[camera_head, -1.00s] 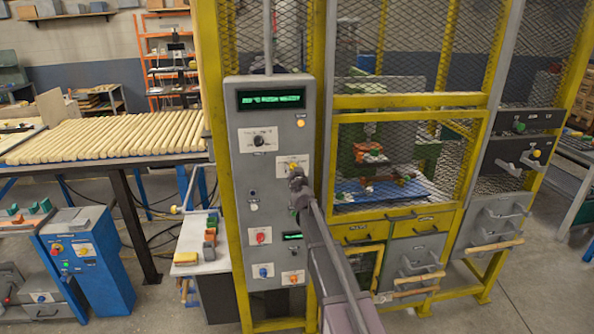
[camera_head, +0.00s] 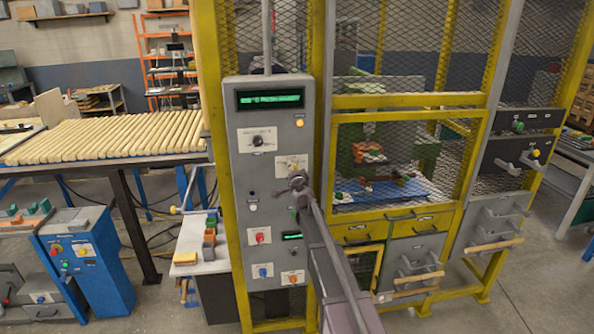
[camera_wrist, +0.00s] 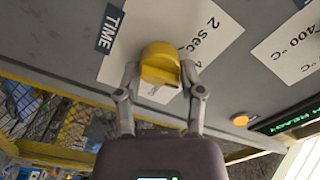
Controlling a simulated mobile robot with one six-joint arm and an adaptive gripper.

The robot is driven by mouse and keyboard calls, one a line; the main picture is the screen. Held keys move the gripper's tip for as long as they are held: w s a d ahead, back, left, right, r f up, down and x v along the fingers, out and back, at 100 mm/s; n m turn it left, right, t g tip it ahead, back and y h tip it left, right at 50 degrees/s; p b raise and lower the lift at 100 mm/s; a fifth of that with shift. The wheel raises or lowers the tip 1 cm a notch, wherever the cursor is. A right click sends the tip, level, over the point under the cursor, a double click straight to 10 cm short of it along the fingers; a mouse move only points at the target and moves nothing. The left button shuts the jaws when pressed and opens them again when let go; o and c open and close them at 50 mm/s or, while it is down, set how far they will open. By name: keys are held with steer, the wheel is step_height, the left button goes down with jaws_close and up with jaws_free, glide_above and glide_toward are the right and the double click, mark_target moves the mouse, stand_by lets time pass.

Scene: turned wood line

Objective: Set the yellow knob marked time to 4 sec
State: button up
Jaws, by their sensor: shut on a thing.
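The yellow knob (camera_wrist: 159,64) sits on a white label plate with a dark TIME tag (camera_wrist: 110,28) in the wrist view. "2 Sec" is printed to the right of the knob; part of a 4 shows by the right finger, and the rest of the scale is covered. My gripper (camera_wrist: 160,78) is shut on the knob, one finger on each side of its raised grip. In the head view my gripper (camera_head: 297,182) is at the control panel (camera_head: 240,215), just below the TIME plate (camera_head: 283,161), and hides most of the knob. I cannot tell the knob's exact setting.
A black knob (camera_head: 258,141) is above on the panel, with an orange lamp (camera_head: 299,123) and a green-lit display (camera_head: 270,99). A yellow mesh cage (camera_head: 408,102) stands to the right.

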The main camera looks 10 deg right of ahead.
steer(key=shift+w+m, duration=0.15)
steer(key=shift+m, duration=0.55)
steer(key=o, duration=1.2)
steer(key=shift+a, duration=0.15)
steer(key=shift+c, duration=0.2)
steer(key=shift+s, duration=0.25)
steer(key=s, duration=1.1)
steer(key=shift+s, duration=0.35)
